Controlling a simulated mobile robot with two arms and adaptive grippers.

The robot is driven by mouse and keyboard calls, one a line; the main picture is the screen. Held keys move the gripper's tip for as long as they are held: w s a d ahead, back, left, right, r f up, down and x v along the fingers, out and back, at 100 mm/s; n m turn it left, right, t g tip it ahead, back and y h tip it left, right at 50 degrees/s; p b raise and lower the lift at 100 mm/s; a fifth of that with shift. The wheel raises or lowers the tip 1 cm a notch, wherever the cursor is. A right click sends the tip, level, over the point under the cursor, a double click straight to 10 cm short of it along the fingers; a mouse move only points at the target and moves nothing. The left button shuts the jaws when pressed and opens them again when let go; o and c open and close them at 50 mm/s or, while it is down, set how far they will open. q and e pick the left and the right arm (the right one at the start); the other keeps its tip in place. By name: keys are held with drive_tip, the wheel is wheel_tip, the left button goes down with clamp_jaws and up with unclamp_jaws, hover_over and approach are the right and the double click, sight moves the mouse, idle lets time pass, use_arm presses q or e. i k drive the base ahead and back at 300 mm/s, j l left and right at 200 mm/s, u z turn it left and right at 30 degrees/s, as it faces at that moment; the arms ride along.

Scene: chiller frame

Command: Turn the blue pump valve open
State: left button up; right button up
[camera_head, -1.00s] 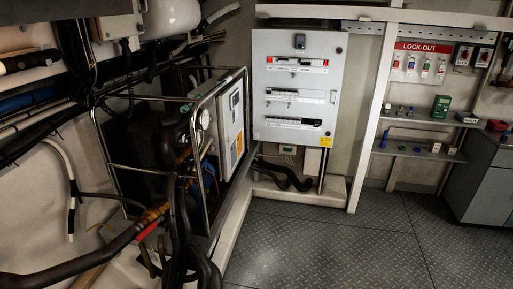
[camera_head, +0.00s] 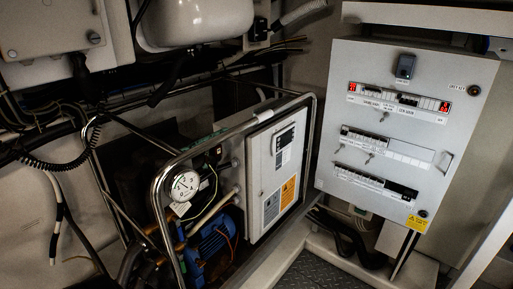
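The chiller unit stands inside a bent metal tube frame (camera_head: 158,205) at the middle left. A blue pump body (camera_head: 212,248) sits low inside the frame, partly hidden by the tube and pipes. A round white pressure gauge (camera_head: 184,186) is above and to its left. Brass-coloured pipe fittings (camera_head: 160,247) show beside the pump at the lower edge. I cannot make out a separate blue valve handle. Neither of my grippers is in view.
A white box with warning labels (camera_head: 277,170) stands right of the pump. A grey electrical cabinet (camera_head: 400,130) with switches hangs at the right. A little floor (camera_head: 318,272) shows at the bottom. Hoses and cables run along the left wall.

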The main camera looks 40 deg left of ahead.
sight(177, 220)
drive_tip(key=i+u, duration=0.45)
drive_tip(key=i+l+u, duration=0.1)
drive_tip(key=i+u, duration=0.15)
drive_tip(key=u, duration=0.15)
drive_tip(key=i+l+u, duration=0.25)
drive_tip(key=u, duration=0.2)
drive_tip(key=i+l+u, duration=0.4)
drive_tip(key=k, duration=0.05)
